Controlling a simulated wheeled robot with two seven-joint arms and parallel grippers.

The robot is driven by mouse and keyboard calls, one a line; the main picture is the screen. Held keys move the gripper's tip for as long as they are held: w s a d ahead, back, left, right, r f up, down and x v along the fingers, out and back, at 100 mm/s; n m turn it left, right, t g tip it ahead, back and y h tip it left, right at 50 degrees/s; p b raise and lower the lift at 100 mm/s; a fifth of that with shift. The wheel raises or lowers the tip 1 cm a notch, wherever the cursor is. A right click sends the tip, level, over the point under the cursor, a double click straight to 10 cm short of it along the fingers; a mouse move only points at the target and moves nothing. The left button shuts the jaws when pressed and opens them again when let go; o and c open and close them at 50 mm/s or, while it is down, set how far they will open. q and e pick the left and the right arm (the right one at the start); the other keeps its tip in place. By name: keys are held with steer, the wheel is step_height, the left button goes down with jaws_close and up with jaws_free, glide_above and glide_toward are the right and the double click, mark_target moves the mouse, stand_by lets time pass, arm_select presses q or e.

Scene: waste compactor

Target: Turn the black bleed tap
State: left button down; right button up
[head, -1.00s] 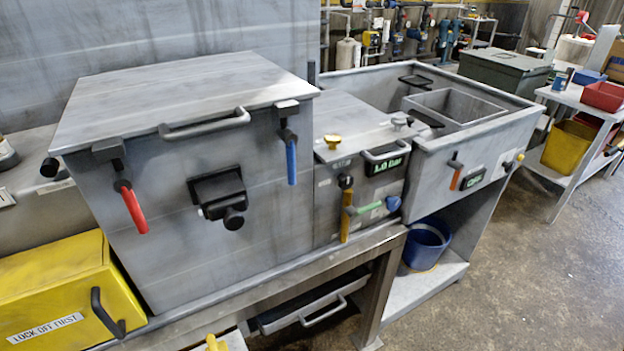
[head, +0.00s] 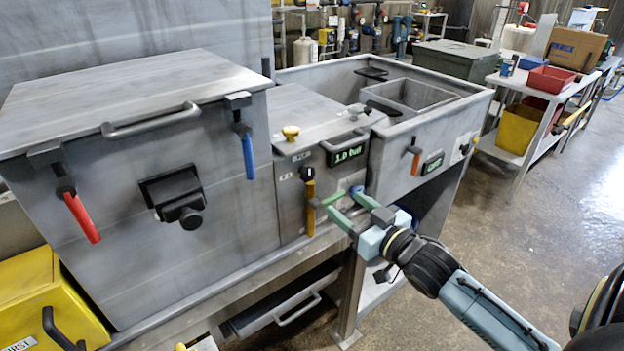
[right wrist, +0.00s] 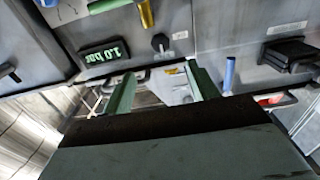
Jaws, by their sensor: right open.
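The black tap knob (head: 307,173) sits on the front of the small grey unit, left of the lit display and just above a yellow lever. It also shows in the right wrist view (right wrist: 160,42), where the scene is upside down. My right gripper (head: 342,203) is open and empty in front of this unit, lower and to the right of the black knob. In the right wrist view its two green fingers (right wrist: 160,72) stand apart, with the black knob beyond them and not between them. My left gripper is not in view.
A yellow lever (head: 310,207), a green lever (head: 333,198) and a display (head: 347,151) crowd the same front. The large grey box has a blue handle (head: 248,155) and a red handle (head: 82,217). A yellow box (head: 45,300) stands lower left.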

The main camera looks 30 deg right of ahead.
mark_target(309, 176)
steer(key=w, duration=0.9)
steer(key=w+a, duration=0.1)
steer(key=w, duration=0.3)
steer(key=shift+w+r+b, duration=0.1)
steer(key=shift+w+b, duration=0.05)
steer(key=shift+b, duration=0.15)
steer(key=shift+c, duration=0.3)
steer(key=c, duration=0.9)
